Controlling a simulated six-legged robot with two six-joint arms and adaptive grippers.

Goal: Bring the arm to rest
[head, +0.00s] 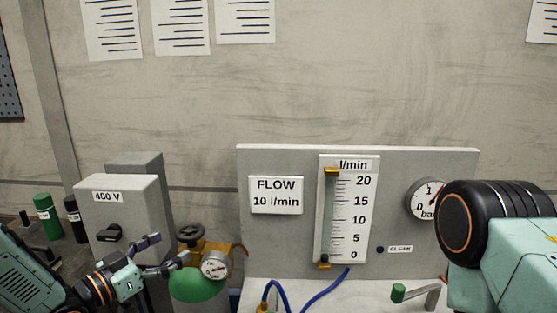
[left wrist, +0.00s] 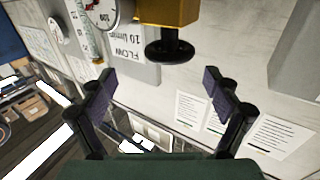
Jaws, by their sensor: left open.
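My left arm comes in from the lower left of the head view. Its gripper (head: 165,252) is open and empty, just left of the gas cylinder's valve. In the left wrist view the two dark fingers (left wrist: 160,80) stand wide apart with nothing between them. The dark handwheel (head: 190,233) sits on the brass valve beside the fingertips; it also shows above the finger gap in the left wrist view (left wrist: 170,50). My right arm shows only as a black-and-mint link at the right edge of the head view; its gripper is out of view.
A green cylinder (head: 198,287) with a round gauge (head: 214,265) stands below the valve. A grey 400 V box (head: 120,210) stands close behind my left gripper. A panel (head: 400,165) carries a flow tube (head: 329,220) and a pressure gauge (head: 425,197). Blue hoses (head: 322,292) run below it.

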